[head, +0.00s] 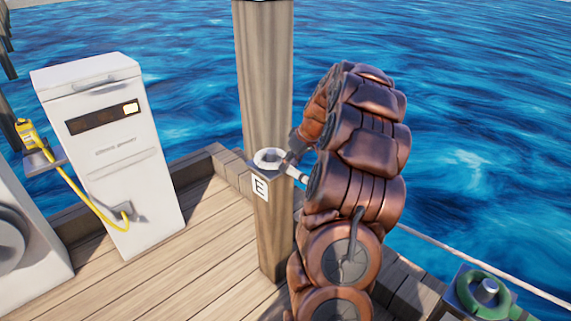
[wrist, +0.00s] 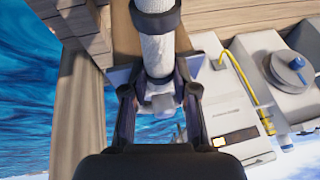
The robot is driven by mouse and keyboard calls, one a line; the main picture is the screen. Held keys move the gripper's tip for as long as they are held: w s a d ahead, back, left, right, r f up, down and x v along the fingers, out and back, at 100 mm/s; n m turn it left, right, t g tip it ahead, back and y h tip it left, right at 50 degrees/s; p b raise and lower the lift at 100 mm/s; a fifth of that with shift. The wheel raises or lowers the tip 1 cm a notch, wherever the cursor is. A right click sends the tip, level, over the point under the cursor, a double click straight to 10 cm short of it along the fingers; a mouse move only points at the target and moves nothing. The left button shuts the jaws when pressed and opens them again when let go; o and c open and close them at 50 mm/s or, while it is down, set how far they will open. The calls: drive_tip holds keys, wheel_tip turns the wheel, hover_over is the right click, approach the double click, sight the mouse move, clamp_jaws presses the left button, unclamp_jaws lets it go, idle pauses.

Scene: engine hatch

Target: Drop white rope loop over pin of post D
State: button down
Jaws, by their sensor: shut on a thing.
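A white rope loop (head: 269,158) shows at the top of the short post marked E (head: 274,225) in the head view. I cannot tell whether it rests on that post or hangs just over it. Its white neck with a dark band (head: 294,172) runs right, toward my arm. In the wrist view my gripper (wrist: 160,101) is shut on the thick white neck of the rope loop (wrist: 157,50); the loop itself is not clear there. In the head view my arm hides most of the gripper. No label D is readable in either view.
A tall wooden pile (head: 265,75) rises right behind post E. A white cabinet (head: 110,150) with a yellow cable stands at left. A post top with a green loop around a pale pin (head: 484,291) is at lower right. A pale line (head: 480,262) runs along the dock edge. Water lies beyond.

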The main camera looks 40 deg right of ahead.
wheel_tip(320, 180, up, 18)
drive_tip(key=p, duration=0.5)
idle(1.6)
drive_tip(key=shift+w, duration=0.1)
